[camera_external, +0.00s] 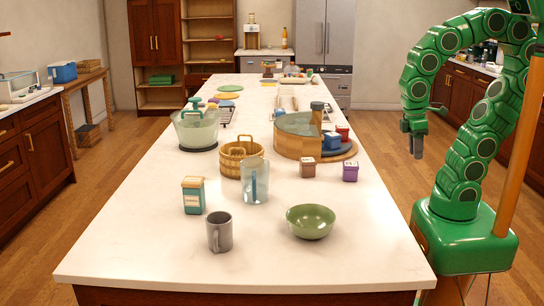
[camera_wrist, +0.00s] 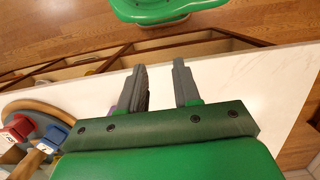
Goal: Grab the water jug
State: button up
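The water jug (camera_external: 255,182), a clear bluish pitcher, stands upright on the white island, near the middle of its front half. My gripper (camera_external: 416,153) hangs off to the right of the island in the external view, well away from the jug and higher up. In the wrist view my gripper (camera_wrist: 161,72) has its two grey fingers apart with nothing between them. The jug does not show in the wrist view.
Around the jug stand a wooden basket (camera_external: 230,161), a teal canister (camera_external: 193,195), a grey mug (camera_external: 219,232), a green bowl (camera_external: 310,222), a brown box (camera_external: 307,168) and a purple box (camera_external: 350,172). The island's (camera_external: 130,250) front left is clear.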

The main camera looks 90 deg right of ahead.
jog(key=shift+c, duration=0.3)
jog(key=m+t+h, duration=0.1)
jog(key=m+t, duration=0.1)
jog(key=t, duration=0.4)
send_near(255, 184)
notch_tip(255, 184, down, 4)
jog(key=shift+d+x, duration=0.15)
jog(key=shift+x, duration=1.85)
jog(key=shift+d+x, duration=0.15)
jog(key=shift+x, duration=1.9)
jog(key=shift+r, duration=0.1)
grip_shut()
